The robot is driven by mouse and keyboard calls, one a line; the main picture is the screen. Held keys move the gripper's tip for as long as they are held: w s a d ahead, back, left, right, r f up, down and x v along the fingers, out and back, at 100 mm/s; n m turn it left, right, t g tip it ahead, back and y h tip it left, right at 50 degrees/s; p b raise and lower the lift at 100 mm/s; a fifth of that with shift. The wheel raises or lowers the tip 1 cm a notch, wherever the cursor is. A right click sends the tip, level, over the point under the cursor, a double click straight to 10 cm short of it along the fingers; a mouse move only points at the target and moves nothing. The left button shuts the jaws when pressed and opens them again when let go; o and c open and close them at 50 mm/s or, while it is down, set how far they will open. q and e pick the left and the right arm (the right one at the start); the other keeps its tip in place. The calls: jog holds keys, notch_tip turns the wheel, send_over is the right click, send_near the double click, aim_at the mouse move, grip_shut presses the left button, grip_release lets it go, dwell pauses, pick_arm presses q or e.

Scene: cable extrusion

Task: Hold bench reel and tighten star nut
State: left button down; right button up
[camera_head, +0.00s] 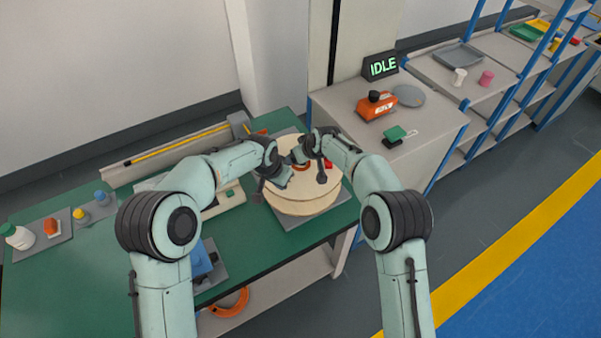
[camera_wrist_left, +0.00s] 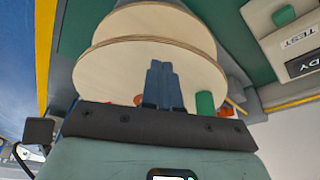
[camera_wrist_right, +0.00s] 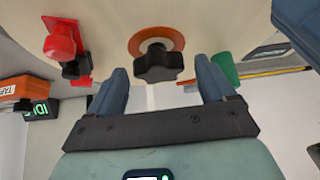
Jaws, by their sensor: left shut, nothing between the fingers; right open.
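The bench reel (camera_head: 305,200) has pale wooden discs and lies on the green bench; its stacked discs fill the upper left wrist view (camera_wrist_left: 150,60). The black star nut (camera_wrist_right: 158,64) sits on an orange ring (camera_wrist_right: 157,40) on the reel's face. In the head view my grippers largely hide the nut. My left gripper (camera_wrist_left: 163,84) is shut and empty, its fingers overlapping the reel's discs in its wrist view; contact cannot be told. My right gripper (camera_wrist_right: 162,85) is open and empty, its fingers either side of the nut in the picture, the nut beyond the tips.
A red part (camera_wrist_right: 65,42) and a green cylinder (camera_wrist_right: 225,68) flank the nut. The grey cabinet right of the bench holds an orange device (camera_head: 375,104) and the IDLE sign (camera_head: 381,67). Bottles and small parts stand on trays (camera_head: 42,236) at the bench's left.

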pick_arm(q)
jog(key=shift+f, duration=0.6)
